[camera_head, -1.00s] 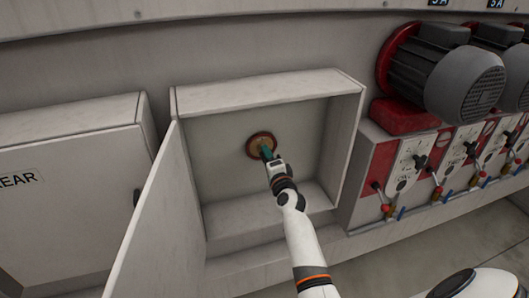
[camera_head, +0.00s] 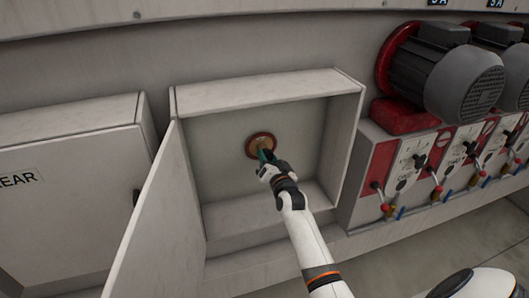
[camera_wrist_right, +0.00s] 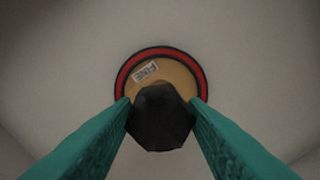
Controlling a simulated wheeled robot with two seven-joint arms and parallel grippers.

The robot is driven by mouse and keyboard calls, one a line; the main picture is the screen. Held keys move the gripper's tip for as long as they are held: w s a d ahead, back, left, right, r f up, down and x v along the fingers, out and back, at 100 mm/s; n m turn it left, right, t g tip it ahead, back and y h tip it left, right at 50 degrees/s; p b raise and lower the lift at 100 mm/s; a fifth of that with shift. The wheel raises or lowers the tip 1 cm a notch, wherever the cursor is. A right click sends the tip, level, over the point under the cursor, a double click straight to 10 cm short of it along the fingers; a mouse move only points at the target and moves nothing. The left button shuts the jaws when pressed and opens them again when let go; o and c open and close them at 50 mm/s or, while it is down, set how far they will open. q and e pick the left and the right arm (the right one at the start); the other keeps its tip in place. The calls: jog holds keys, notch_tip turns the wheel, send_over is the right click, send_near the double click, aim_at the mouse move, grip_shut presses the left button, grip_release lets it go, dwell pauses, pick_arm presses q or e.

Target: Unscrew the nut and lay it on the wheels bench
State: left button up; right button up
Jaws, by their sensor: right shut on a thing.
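The dark, faceted nut (camera_wrist_right: 160,116) shows in the right wrist view, in front of a round tan wheel with a red rim (camera_wrist_right: 204,80) and a label reading "FINE". The green fingers of my right gripper (camera_wrist_right: 160,122) are shut on the nut, one on each side. In the head view the wheel (camera_head: 252,142) is on the back wall of the open cabinet (camera_head: 222,128). My right gripper (camera_head: 265,156) reaches in to its centre and hides the nut there. Whether the nut still touches the wheel I cannot tell. The left gripper and the wheels bench are not clearly in view.
The cabinet door (camera_head: 155,225) stands open on the left. A closed cabinet (camera_head: 70,190) is farther left. Grey motors (camera_head: 455,75) and panels with levers (camera_head: 405,165) are on the right. The cabinet's walls surround my right gripper.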

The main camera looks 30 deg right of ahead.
jog(key=n, duration=1.8)
jog(key=shift+f, duration=0.1)
jog(key=o, duration=0.9)
